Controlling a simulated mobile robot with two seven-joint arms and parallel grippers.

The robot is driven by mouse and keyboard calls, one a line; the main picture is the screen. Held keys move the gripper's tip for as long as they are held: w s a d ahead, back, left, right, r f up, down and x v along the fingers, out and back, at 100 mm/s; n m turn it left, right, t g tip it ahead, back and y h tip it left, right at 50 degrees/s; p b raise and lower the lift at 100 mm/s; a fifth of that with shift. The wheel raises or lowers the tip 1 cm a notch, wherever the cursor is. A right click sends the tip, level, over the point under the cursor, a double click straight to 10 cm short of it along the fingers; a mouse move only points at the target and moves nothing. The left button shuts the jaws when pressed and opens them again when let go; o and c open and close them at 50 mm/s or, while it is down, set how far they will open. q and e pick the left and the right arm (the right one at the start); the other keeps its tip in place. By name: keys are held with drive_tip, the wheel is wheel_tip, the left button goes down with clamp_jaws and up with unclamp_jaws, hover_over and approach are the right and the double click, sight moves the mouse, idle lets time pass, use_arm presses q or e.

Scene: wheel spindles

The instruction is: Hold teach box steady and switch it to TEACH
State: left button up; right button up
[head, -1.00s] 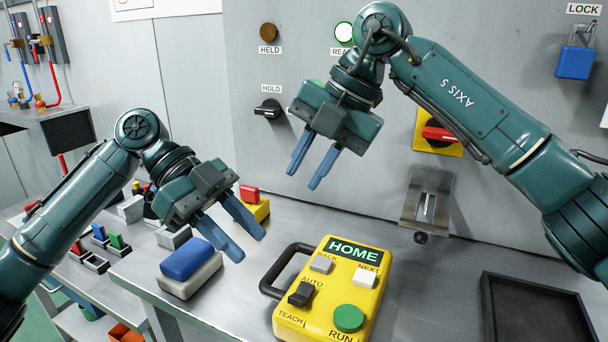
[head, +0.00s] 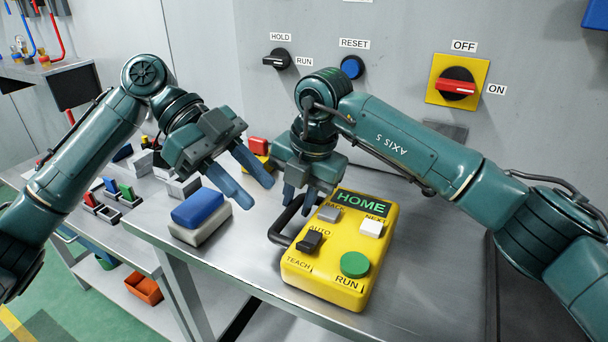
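The yellow teach box (head: 326,278) lies on the metal table with a green HOME display (head: 361,202). A black switch (head: 309,240) sits between the AUTO and TEACH labels, nearer AUTO. A black loop handle (head: 276,229) is on the box's left side. My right gripper (head: 301,205) points down at the handle's upper end, fingers apart. I cannot tell whether its fingers straddle or touch the handle. My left gripper (head: 257,189) is open and empty in the air, left of the box and above the table.
A blue-topped block (head: 198,208) stands left of the box. A yellow block with a red top (head: 258,152) is behind. The back panel has a HOLD/RUN knob (head: 277,59), RESET button (head: 352,67) and red switch (head: 456,84). The table's front edge is close below the box.

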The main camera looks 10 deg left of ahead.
drive_tip(key=shift+x, duration=0.8)
clamp_jaws()
idle(0.9)
